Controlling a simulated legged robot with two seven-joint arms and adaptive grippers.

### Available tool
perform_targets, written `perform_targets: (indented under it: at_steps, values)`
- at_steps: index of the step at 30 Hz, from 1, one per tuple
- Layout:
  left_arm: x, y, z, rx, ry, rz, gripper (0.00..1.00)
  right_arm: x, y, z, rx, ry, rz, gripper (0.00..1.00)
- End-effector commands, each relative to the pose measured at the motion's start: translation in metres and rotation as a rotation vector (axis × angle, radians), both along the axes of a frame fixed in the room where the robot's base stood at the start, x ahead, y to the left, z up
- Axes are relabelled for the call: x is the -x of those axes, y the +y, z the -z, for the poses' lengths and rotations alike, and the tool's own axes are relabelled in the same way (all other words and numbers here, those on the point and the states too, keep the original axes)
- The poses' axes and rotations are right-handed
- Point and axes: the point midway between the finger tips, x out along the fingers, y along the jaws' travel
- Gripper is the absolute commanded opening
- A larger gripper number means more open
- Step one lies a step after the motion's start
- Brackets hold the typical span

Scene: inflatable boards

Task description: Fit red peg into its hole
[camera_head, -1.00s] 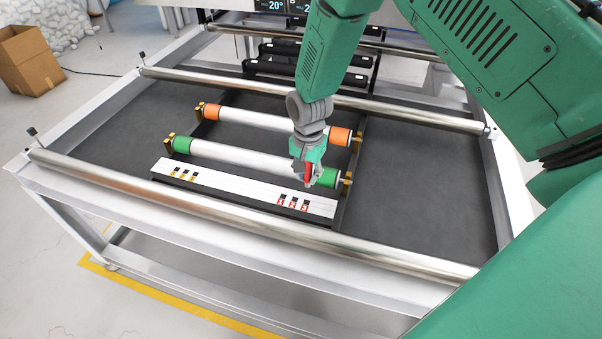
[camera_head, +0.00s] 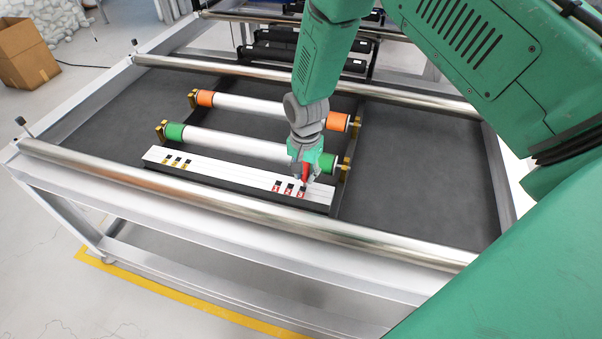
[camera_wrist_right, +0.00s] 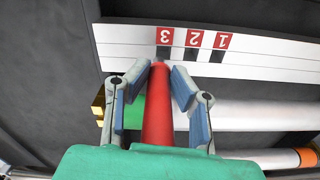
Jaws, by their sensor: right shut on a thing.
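The red peg (camera_wrist_right: 157,110) is held between the fingers of my right gripper (camera_head: 305,173); the fingers also show in the wrist view (camera_wrist_right: 160,92). The white board (camera_head: 225,172) has several dark square holes, some with red number labels and some with yellow ones. In the wrist view the peg's far end overlaps the dark hole (camera_wrist_right: 163,53) by the red label 3 (camera_wrist_right: 165,36). I cannot tell whether the tip is above the hole or inside it. The holes by labels 2 (camera_wrist_right: 193,38) and 1 (camera_wrist_right: 223,41) look empty. My left gripper is not in view.
A roller with green ends (camera_head: 230,145) lies just behind the board, close to my right gripper. A roller with orange ends (camera_head: 265,110) lies farther back. A metal rail (camera_head: 200,193) runs along the front. Dark table surface (camera_head: 420,180) is free at right.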

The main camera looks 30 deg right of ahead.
Motion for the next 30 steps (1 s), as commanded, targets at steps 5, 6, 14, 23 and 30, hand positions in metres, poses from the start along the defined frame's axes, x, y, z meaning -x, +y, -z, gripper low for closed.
perform_targets:
  at_steps: [5, 6, 14, 23, 30]
  values:
    - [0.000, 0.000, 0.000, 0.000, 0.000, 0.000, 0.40, 0.000, 0.005, -0.002, 0.004, 0.000, -0.003, 0.00]
    - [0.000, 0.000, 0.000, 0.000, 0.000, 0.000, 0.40, 0.000, 0.006, -0.002, 0.007, -0.001, -0.004, 0.00]
    - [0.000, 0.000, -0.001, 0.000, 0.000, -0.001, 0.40, 0.000, 0.009, -0.002, 0.008, 0.000, -0.005, 0.00]
    - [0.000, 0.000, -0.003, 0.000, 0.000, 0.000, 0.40, 0.000, 0.011, 0.000, 0.009, -0.001, -0.004, 0.00]
    - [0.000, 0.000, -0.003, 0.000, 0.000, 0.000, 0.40, 0.000, 0.014, -0.001, 0.012, -0.002, -0.005, 0.00]
